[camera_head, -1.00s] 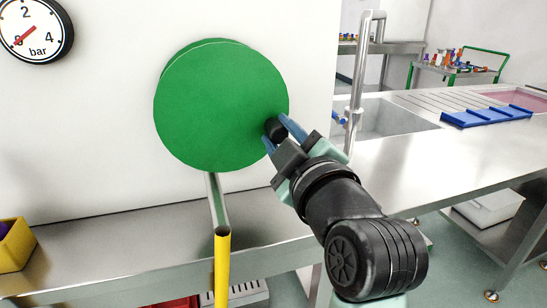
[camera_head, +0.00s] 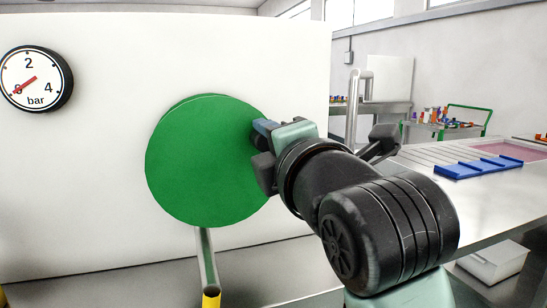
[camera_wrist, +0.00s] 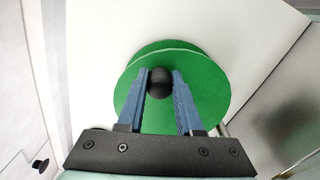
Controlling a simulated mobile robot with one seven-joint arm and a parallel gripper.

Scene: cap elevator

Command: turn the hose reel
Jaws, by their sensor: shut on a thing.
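The hose reel (camera_head: 200,165) is a green disc, with a second disc behind it, in front of a white panel. In the wrist view the reel (camera_wrist: 205,90) fills the middle. My gripper (camera_head: 262,130) is at the reel's upper right edge in the head view. In the wrist view its two blue fingers stand on either side of a round black knob (camera_wrist: 159,83) on the reel's face, and are shut on it. The knob is hidden behind my gripper in the head view.
A pressure gauge (camera_head: 36,78) hangs on the white panel (camera_head: 110,100) at left, its red needle near 0. A grey hose with a yellow end (camera_head: 211,298) hangs below the reel. A metal counter with a blue tray (camera_head: 478,167) is at right.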

